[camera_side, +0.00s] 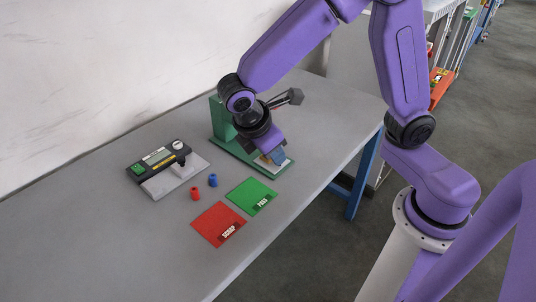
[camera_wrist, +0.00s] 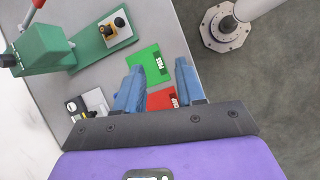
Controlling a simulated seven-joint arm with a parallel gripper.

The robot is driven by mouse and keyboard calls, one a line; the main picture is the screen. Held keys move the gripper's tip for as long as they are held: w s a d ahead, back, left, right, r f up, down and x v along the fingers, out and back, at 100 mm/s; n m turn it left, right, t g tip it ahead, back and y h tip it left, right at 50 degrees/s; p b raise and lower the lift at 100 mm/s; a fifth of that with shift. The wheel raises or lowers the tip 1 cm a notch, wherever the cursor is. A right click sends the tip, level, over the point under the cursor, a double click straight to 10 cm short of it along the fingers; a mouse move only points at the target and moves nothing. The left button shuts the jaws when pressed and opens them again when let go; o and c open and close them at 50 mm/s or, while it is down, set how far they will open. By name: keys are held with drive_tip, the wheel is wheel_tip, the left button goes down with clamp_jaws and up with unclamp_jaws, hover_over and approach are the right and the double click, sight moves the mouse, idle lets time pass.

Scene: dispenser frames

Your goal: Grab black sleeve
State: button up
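A small dark round piece (camera_wrist: 119,22), which looks like the black sleeve, sits at a yellow fixture on the green press base (camera_wrist: 92,45). It is too small to identify surely. In the side view, my gripper covers that spot and I cannot make out a black sleeve. My gripper (camera_wrist: 158,66) has its two blue fingers apart with nothing between them. In the side view, the gripper (camera_side: 278,157) is over the front end of the green base (camera_side: 225,142). A red sleeve (camera_side: 195,193) and a blue sleeve (camera_side: 213,180) stand on the table.
A green PASS card (camera_side: 250,194) and a red SCRAP card (camera_side: 212,222) lie at the table front. A black device with a grey plate (camera_side: 178,178) is at left. The green press column (camera_wrist: 40,45) and its red-tipped lever stand beside the fixture.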

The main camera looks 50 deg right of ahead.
drive_tip(key=w+a+f+n+h, duration=0.25)
drive_tip(key=w+f+h, duration=0.55)
drive_tip(key=w+f, duration=0.6)
drive_tip(key=shift+n, duration=0.25)
drive_tip(key=x, duration=0.4)
drive_tip(key=w+r+x, duration=0.1)
drive_tip(key=x, duration=0.7)
drive_tip(key=shift+w+d+r, duration=0.25)
drive_tip(key=shift+d+r, duration=0.05)
drive_tip(key=shift+d, duration=0.15)
drive_tip(key=x, duration=0.4)
drive_tip(key=shift+s+r, duration=0.2)
drive_tip(key=shift+s, duration=0.05)
drive_tip(key=shift+d+f, duration=0.3)
drive_tip(key=shift+d, duration=0.35)
drive_tip(key=shift+c, duration=0.3)
clamp_jaws()
